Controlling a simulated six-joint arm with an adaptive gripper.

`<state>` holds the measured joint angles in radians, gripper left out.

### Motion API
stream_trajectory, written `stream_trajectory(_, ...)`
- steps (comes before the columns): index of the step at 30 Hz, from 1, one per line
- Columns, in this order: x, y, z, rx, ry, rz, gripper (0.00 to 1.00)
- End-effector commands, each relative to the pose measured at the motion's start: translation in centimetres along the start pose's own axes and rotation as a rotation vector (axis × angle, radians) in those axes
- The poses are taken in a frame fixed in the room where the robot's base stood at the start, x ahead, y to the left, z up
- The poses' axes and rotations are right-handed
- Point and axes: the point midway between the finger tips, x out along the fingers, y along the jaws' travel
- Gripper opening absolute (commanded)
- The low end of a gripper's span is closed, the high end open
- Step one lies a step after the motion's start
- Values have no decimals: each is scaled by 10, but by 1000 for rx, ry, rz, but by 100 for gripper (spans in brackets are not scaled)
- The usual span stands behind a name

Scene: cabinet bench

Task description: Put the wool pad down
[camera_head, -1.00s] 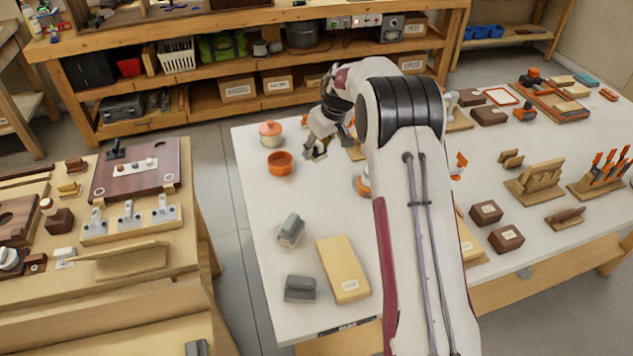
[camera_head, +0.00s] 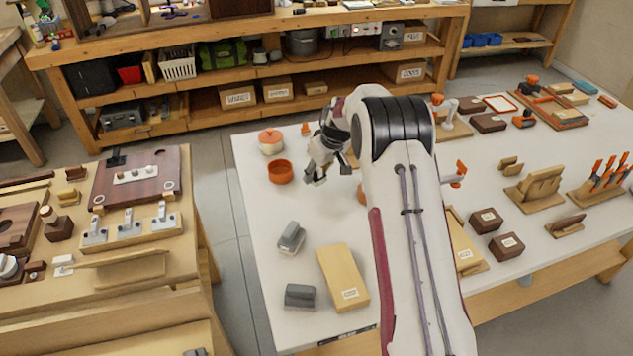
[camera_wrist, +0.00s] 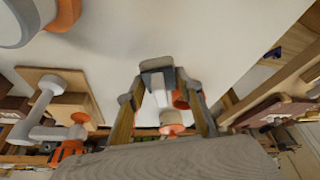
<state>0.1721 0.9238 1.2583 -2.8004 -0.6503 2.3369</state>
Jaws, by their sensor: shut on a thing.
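My gripper (camera_head: 317,178) hangs over the far left part of the white table, to the right of the orange bowl. In the wrist view its two fingers close in on a small grey piece (camera_wrist: 157,64), which seems to be the wool pad. The pad is too small in the head view to tell from the dark fingertips. I cannot tell whether it touches the table. A rough grey surface, seemingly my own gripper body, fills the bottom of the wrist view.
An orange bowl (camera_head: 280,172) and a lidded pot (camera_head: 271,141) stand left of my gripper. Two grey blocks (camera_head: 292,238) (camera_head: 300,297) and a tan board (camera_head: 343,277) lie nearer. The white table (camera_head: 262,205) is bare between bowl and blocks. My arm hides the table's middle.

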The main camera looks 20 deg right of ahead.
Motion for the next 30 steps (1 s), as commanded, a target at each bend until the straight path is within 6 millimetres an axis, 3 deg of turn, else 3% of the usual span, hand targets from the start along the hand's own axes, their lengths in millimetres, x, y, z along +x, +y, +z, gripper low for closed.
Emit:
stream_trajectory(12, 32, -1, 14, 1, -2, -1, 14)
stream_trajectory(28, 37, 0, 16, 0, -1, 0, 14)
stream_trajectory(29, 37, 0, 16, 0, 0, 0, 43)
stream_trajectory(30, 37, 0, 16, 0, 0, 0, 52)
